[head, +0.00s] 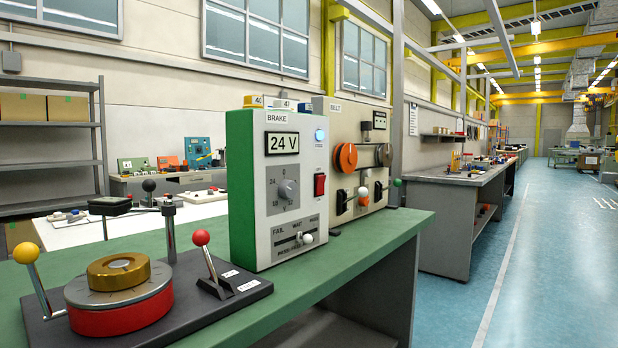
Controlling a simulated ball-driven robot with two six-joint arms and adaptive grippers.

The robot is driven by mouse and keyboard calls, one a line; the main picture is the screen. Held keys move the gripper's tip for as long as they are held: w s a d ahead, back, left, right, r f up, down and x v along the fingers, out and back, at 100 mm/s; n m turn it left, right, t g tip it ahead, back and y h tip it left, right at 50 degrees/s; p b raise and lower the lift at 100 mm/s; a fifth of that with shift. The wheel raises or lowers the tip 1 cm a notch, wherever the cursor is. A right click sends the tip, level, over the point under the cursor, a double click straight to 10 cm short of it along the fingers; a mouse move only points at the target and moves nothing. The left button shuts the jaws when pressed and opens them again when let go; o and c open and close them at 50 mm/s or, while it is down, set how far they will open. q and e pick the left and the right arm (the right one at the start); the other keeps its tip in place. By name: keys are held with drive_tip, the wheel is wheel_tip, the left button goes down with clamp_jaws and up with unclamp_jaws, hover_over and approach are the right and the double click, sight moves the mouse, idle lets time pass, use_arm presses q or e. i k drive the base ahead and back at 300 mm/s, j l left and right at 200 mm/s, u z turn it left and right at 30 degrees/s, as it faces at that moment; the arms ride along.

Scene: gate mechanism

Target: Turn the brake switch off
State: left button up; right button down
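The brake box (292,160), with a white front, a green side and the label BRAKE, stands on the green bench. Its display (282,143) reads 24 V. A blue lamp (319,135) at its upper right is lit. Below the lamp is a red rocker switch (320,185); its exact tilt is too small to tell. A grey rotary knob (288,190) sits left of the switch. Below is a slider with a white knob (307,239), at the right end of its slot, under words such as FAIL and WAIT. Neither of my grippers is in view.
A dark base in front holds a red and brass dial (119,285), a yellow-ball lever (26,254) and a red-ball lever (201,238). The BELT box (360,150) with orange and grey rollers stands behind. Green bench top (390,226) is bare at right; the blue floor beyond is clear.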

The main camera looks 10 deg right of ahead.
sight(321, 179)
drive_tip(key=i+l, duration=0.15)
drive_tip(key=i, duration=0.4)
drive_tip(key=i+l+u, duration=0.15)
drive_tip(key=i, duration=0.4)
